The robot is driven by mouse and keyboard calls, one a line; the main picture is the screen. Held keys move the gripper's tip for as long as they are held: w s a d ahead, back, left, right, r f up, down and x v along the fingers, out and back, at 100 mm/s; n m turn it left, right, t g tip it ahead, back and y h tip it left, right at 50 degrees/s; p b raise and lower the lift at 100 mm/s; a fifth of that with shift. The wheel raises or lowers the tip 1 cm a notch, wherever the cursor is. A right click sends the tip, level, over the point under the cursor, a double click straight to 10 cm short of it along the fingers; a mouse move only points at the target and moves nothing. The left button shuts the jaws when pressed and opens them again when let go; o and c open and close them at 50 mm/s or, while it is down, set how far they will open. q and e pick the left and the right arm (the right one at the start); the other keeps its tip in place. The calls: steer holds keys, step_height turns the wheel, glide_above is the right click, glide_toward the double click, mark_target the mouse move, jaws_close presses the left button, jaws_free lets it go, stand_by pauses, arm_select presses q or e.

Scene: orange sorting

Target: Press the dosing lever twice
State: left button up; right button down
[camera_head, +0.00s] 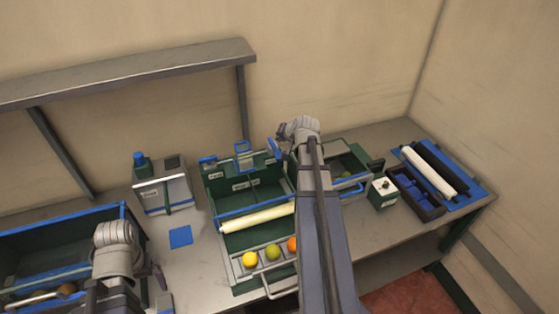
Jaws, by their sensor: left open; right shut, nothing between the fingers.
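I cannot clearly make out which part is the dosing lever. A grey box-shaped device (150,198) with an upright bar stands at the back left of the table, with a blue-capped bottle (140,161) behind it. A small cream-topped box (383,187) with a dark knob stands right of the middle. My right gripper (284,131) is shut and empty above the back of the sorting station, far right of the grey device. My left gripper (159,277) is open at the lower left, in front of the grey device; its fingers are small and partly hidden by my wrist.
A green sorting station (222,196) with a cream roller (256,218) holds several fruits in its front tray. A blue-rimmed crate (60,222) is at left. A blue pad (180,237) lies on the table (195,262). A second roller (430,172) is at right. My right arm crosses the station.

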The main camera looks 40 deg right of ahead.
mark_target(276, 152)
arm_select(q)
step_height(276, 152, down, 5)
steer(key=b, duration=0.4)
arm_select(e)
step_height(276, 152, down, 5)
stand_by(1.5)
arm_select(q)
steer(key=shift+f+b, duration=0.3)
steer(key=shift+f, duration=0.05)
arm_select(e)
steer(key=shift+f, duration=0.35)
arm_select(q)
steer(key=shift+f+b, duration=1.45)
arm_select(e)
steer(key=shift+f, duration=1.4)
arm_select(q)
steer(key=shift+r, duration=0.1)
steer(key=shift+r+p, duration=1.8)
steer(key=shift+p, duration=0.05)
arm_select(e)
steer(key=shift+r, duration=1.85)
arm_select(q)
step_height(276, 152, up, 5)
steer(key=p, duration=0.5)
arm_select(e)
step_height(276, 152, up, 5)
